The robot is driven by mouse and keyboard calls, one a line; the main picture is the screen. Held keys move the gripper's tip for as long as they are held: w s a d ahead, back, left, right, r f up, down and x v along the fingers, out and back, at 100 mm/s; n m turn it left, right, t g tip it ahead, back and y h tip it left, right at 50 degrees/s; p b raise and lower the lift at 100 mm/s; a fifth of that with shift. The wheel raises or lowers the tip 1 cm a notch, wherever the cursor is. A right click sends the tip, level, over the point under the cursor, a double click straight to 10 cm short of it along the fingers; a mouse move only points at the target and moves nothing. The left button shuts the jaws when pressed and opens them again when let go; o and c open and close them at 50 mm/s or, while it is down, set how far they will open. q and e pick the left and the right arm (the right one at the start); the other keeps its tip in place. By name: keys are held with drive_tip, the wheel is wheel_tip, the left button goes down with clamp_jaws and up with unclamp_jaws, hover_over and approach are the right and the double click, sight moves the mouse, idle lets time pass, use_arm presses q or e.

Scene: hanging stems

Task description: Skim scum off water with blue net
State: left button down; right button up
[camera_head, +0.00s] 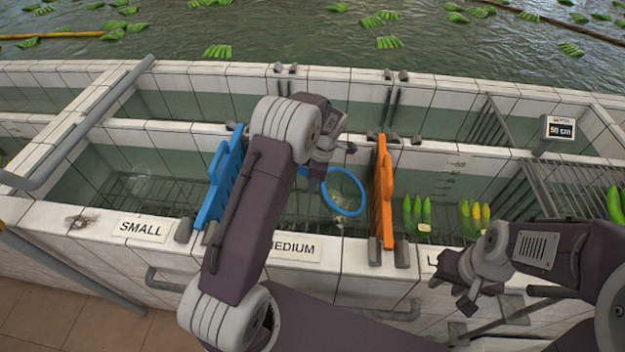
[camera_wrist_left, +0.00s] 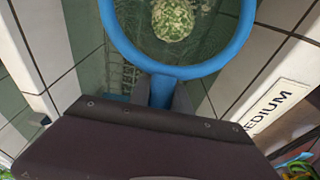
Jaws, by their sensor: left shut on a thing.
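The blue net (camera_head: 363,190) has a round rim and hangs over the middle compartment, behind the MEDIUM label. My left gripper (camera_head: 316,182) is shut on its handle; the left wrist view shows the blue net (camera_wrist_left: 180,71) just ahead of the jaws. A pale green-white clump of scum (camera_wrist_left: 173,18) shows inside the ring in that view. In the head view, pale scum (camera_head: 342,203) shows within the ring; I cannot tell whether it is in the mesh or on the water below. My right gripper (camera_head: 462,300) is empty at the front wall; its jaw opening is unclear.
A blue divider (camera_head: 218,185) and an orange divider (camera_head: 384,190) flank the middle compartment. Green bananas (camera_head: 415,214) and yellow-green ones (camera_head: 475,215) stand in the right compartment. A display (camera_head: 558,130) stands at back right. Banana bunches (camera_head: 217,51) float in the far pool.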

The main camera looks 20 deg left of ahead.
use_arm(q)
wheel_tip(320, 180, down, 15)
drive_tip(key=b, duration=1)
wheel_tip(320, 180, up, 29)
drive_tip(key=p, duration=2.1)
drive_tip(key=shift+f, duration=0.2)
